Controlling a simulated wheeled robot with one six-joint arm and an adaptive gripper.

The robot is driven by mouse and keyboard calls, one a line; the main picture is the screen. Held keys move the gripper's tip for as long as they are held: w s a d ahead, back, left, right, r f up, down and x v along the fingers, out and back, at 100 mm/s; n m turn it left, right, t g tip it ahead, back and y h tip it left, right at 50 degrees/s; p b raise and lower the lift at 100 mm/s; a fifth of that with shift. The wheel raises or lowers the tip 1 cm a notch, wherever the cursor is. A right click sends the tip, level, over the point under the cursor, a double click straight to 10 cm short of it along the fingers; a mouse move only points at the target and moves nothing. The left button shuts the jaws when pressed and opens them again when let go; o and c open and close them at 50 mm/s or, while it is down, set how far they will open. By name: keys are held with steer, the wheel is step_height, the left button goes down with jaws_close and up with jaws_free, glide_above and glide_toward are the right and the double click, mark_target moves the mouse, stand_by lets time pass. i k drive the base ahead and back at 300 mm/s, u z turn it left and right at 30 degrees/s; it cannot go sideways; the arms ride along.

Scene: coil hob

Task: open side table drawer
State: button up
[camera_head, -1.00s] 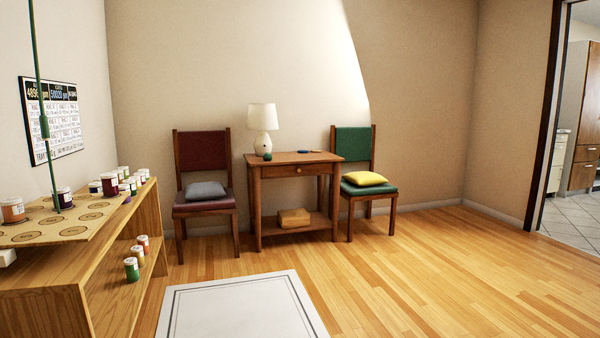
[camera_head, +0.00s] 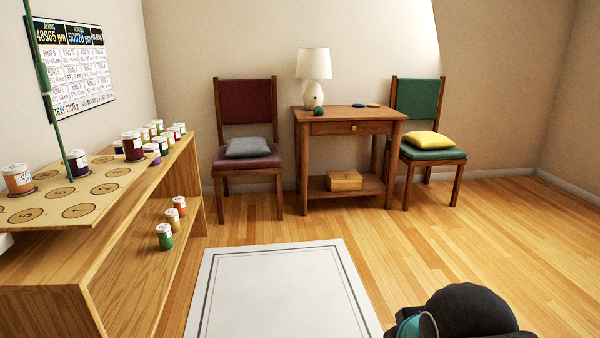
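The wooden side table (camera_head: 389,128) stands against the back wall between two chairs. Its drawer (camera_head: 336,128) is under the top and looks closed, with a small round brass-coloured knob (camera_head: 354,127) at the middle right of its front. A white lamp (camera_head: 313,78), a small dark green round object (camera_head: 318,111) and small flat items lie on top. A wooden box (camera_head: 344,180) sits on the lower shelf. A dark rounded part of my arm shows at the bottom right, far in front of the table. My gripper's fingers are not seen.
A red chair (camera_head: 247,150) with a grey cushion stands left of the table, a green chair (camera_head: 430,154) with a yellow cushion right. A wooden shelf unit (camera_head: 130,215) with jars lines the left side. A white mat (camera_head: 285,290) lies on otherwise clear floor.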

mark_target(347, 122)
steer(key=z, duration=0.05)
steer(key=i, duration=1.9)
steer(key=z, duration=0.25)
steer(key=i, duration=1.25)
steer(key=z, duration=0.15)
